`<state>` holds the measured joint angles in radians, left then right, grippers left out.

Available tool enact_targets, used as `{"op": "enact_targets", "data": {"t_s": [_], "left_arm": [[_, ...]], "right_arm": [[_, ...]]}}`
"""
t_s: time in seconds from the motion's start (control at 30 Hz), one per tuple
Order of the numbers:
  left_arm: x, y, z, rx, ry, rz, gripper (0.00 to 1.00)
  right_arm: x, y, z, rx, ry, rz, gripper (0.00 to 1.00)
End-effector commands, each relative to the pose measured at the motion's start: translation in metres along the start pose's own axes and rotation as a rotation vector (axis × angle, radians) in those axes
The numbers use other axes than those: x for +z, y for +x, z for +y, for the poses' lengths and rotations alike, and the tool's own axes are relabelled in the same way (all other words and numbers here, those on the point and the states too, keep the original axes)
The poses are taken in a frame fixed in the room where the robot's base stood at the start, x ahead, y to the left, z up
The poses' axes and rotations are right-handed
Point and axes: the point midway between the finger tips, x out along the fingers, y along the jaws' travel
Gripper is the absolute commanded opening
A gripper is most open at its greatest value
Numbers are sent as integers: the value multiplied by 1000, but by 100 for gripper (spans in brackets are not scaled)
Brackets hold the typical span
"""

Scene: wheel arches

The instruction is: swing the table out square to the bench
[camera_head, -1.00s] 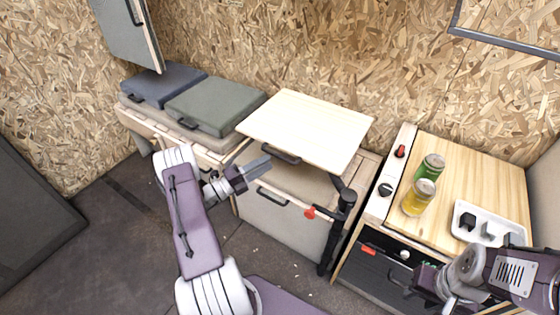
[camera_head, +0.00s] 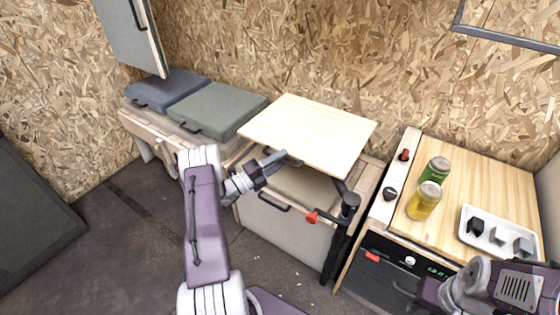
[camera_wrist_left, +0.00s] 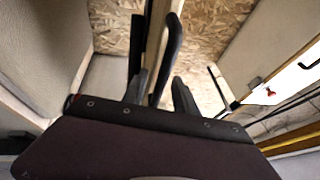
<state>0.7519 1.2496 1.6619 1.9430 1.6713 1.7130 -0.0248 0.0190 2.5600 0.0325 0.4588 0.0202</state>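The table (camera_head: 310,130) is a pale wooden board on a black swing arm and post (camera_head: 347,205), with a red knob (camera_head: 312,217). It sits over the bench (camera_head: 285,225), angled in the head view. A dark handle (camera_head: 290,158) is on its near edge, partly hidden by my left gripper (camera_head: 274,160). In the left wrist view, the fingers of my left gripper (camera_wrist_left: 158,93) stand apart, with the dark handle bar (camera_wrist_left: 170,52) running between them. Gaps show beside the bar. My right arm (camera_head: 500,287) is at the lower right; its fingers cannot be made out.
Blue (camera_head: 165,90) and green (camera_head: 217,110) cushions lie left of the table. To the right, a counter (camera_head: 465,180) holds a green can (camera_head: 435,171), a yellow glass (camera_head: 424,201) and a white tray (camera_head: 500,233). Open floor (camera_head: 110,240) lies at left.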

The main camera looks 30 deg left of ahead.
Motion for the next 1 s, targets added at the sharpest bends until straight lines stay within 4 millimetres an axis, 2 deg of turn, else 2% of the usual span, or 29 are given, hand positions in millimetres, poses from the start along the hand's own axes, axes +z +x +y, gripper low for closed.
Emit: {"op": "enact_targets", "data": {"t_s": [0.1, 0.2, 0.23, 1.0], "left_arm": [[0, 0, 0, 0, 0, 0, 32], [0, 0, 0, 0, 0, 0, 4], [0, 0, 0, -1, 1, 0, 0], [2, 0, -4, -8, 8, -1, 0]], "right_arm": [[0, 0, 0, 0, 0, 0, 36], [0, 0, 0, 0, 0, 0, 36], [0, 0, 0, 0, 0, 0, 36], [0, -1, 0, 0, 0, 0, 36]]}}
